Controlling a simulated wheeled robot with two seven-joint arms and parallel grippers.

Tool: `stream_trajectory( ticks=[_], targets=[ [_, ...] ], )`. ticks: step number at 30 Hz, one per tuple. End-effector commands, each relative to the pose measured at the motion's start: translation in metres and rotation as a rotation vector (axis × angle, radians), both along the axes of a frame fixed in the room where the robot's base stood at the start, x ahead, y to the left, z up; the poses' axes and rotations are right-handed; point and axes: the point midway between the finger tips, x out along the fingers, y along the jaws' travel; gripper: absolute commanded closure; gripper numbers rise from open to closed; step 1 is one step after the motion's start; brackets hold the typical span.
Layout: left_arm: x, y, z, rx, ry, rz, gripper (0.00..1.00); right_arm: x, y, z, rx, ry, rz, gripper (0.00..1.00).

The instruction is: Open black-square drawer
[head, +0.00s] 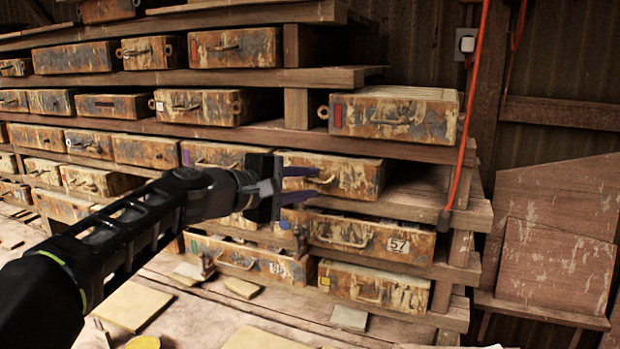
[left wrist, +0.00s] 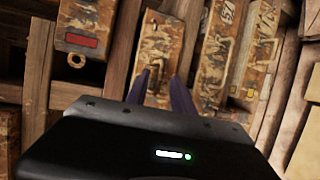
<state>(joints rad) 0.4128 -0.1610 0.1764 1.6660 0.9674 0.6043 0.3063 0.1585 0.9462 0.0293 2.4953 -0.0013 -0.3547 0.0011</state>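My left gripper (head: 314,184) is open, its two purple fingers pointing at the front of a rust-stained drawer (head: 358,176) in the middle shelf row. The fingers lie above and below the drawer's metal handle (head: 322,180) in the head view. In the left wrist view the same drawer (left wrist: 160,42) lies ahead, with its handle between the spread fingertips (left wrist: 161,78). I cannot tell whether the fingers touch the handle. No black square is clearly visible; the gripper body covers part of the drawer's left end. My right gripper is not in view.
A red-marked drawer (head: 395,113) sits above on the right and sticks out. The drawer marked 57 (head: 362,235) is just below the fingers. A red cable (head: 470,110) hangs at right. Loose tiles (head: 134,306) lie on the bench below.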

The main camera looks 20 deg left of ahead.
Motion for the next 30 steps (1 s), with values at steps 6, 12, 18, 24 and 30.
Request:
stream_trajectory(
  ticks=[6,12,18,24,30],
  targets=[
    [0.0113,-0.0045,-0.0023,-0.001,0.0,0.0,0.71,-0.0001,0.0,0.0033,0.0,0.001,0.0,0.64],
    [0.0112,-0.0043,-0.0024,0.0,0.0,0.0,0.71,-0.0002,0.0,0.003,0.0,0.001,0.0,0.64],
    [0.011,-0.0042,-0.0023,0.0,0.0,0.0,0.87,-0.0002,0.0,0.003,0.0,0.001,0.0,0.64],
    [0.011,-0.0042,-0.0023,0.0,0.0,0.0,1.0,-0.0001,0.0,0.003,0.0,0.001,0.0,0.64],
    [0.0109,-0.0042,-0.0025,0.0,0.0,0.0,1.0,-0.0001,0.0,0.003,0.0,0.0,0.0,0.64]
  ],
)
